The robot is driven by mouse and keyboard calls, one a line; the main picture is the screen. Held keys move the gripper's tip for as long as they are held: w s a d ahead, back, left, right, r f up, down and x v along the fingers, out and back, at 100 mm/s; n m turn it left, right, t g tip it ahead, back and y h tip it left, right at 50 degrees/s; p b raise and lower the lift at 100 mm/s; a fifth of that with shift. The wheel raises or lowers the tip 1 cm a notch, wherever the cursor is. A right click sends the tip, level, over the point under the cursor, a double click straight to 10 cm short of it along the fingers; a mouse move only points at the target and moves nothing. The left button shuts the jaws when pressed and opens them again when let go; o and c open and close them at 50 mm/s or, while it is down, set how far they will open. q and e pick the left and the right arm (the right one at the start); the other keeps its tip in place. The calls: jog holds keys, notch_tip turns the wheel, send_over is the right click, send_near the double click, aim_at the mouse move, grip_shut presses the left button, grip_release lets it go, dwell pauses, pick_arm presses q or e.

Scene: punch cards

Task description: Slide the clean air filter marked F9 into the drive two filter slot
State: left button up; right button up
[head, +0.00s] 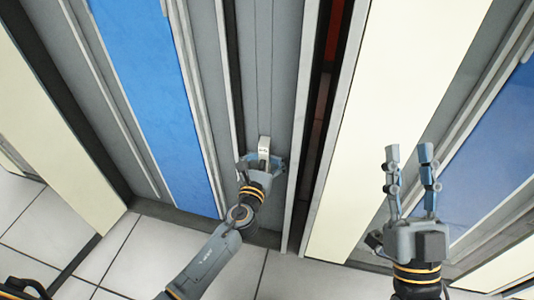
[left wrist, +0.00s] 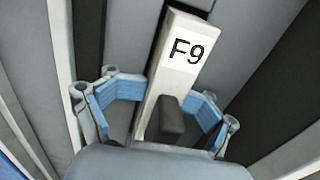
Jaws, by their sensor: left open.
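The air filter (head: 264,146) is a pale, narrow block at the lower end of a grey upright recess (head: 265,60). In the left wrist view the filter (left wrist: 187,45) shows a black "F9" and a dark grip tab (left wrist: 172,118) near my palm. My left gripper (head: 262,164) is open, its blue-padded fingers on either side of the filter's near end, with gaps visible in the left wrist view (left wrist: 168,105). How deep the filter sits in the recess cannot be told. My right gripper (head: 410,155) is open and empty, further right.
A blue panel (head: 155,90) stands left of the recess. A dark gap (head: 322,110) and a cream panel (head: 390,90) stand to its right. Another blue panel (head: 495,150) is at far right. White floor tiles (head: 150,250) are clear in front.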

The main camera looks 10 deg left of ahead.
pick_arm(q)
jog(key=shift+s+a+r, duration=0.1)
jog(key=shift+r, duration=0.05)
pick_arm(e)
jog(key=shift+s+a+r, duration=0.15)
jog(key=shift+r, duration=0.15)
